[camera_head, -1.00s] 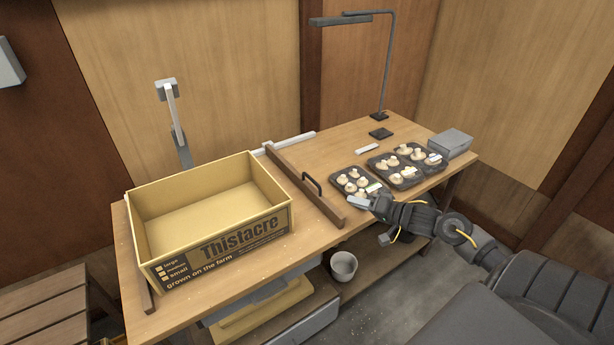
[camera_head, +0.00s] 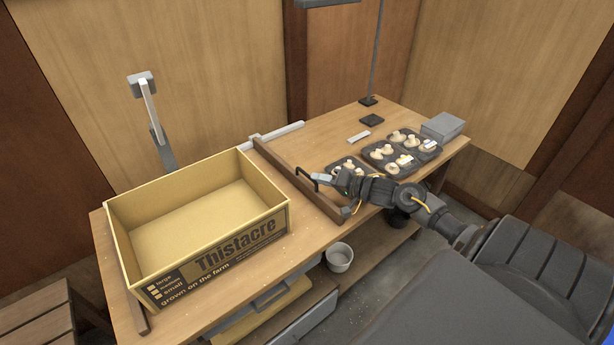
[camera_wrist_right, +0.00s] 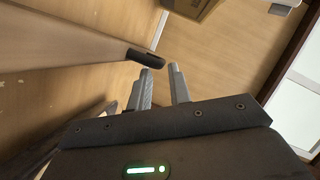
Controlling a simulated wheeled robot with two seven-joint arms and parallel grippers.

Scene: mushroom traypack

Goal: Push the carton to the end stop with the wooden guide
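The open yellow carton (camera_head: 165,278), printed "Thistacre", stands empty on the left part of the table. The wooden guide (camera_head: 272,165) is a long brown bar across the table, just right of the carton, with a black handle (camera_head: 307,172) on it. A dark strip (camera_head: 137,313) shows at the table's left end, beside the carton; it looks like the end stop. My right gripper (camera_head: 331,178) is at the handle. In the right wrist view its fingers (camera_wrist_right: 163,82) are apart with nothing between them, near a dark bar end (camera_wrist_right: 146,58). My left gripper is out of view.
Dark trays of mushrooms (camera_head: 388,171) lie right of the guide, close to my right arm. A grey box (camera_head: 442,127) and a lamp base (camera_head: 368,100) stand behind. A white rail (camera_head: 284,131) runs along the back edge. A pale bucket (camera_head: 339,257) is below the table.

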